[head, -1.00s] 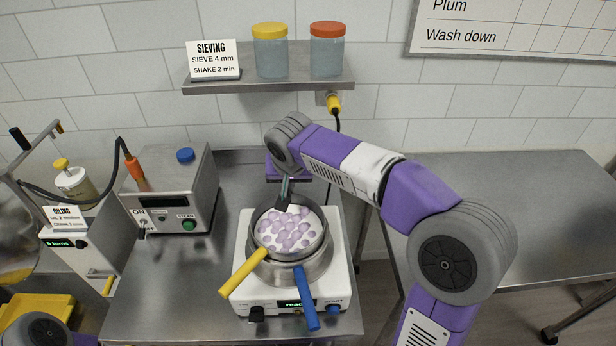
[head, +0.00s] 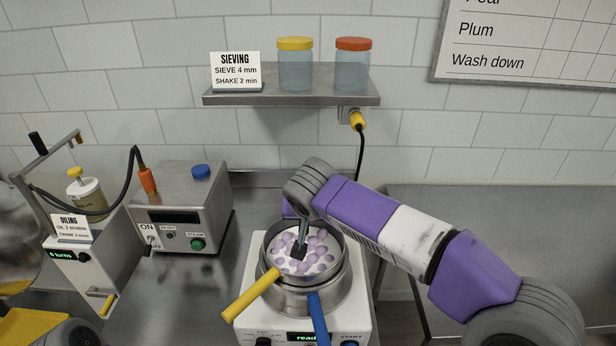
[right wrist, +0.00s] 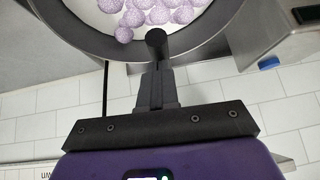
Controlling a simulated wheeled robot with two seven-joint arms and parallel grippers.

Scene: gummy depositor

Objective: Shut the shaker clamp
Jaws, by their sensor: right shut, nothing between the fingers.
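The shaker (head: 250,318) is a white machine with a display reading "ready". On it stands a steel pan (head: 305,300) with a blue handle (head: 318,318), and above it a sieve (head: 342,262) with a yellow handle (head: 250,294), holding purple gummies (head: 318,262). I cannot make out which part is the clamp. My right gripper (head: 299,252) is shut and empty, fingers pointing down over the gummies inside the sieve's rim; contact is unclear. In the right wrist view its fingertips (right wrist: 156,38) overlap the sieve's rim. My left gripper is out of view.
A grey steam box (head: 185,215) with a green button and the oiling unit (head: 75,270) stand at the left. A shelf (head: 290,97) with two jars and a sieving sign hangs behind. A bare table (head: 500,210) is at the right.

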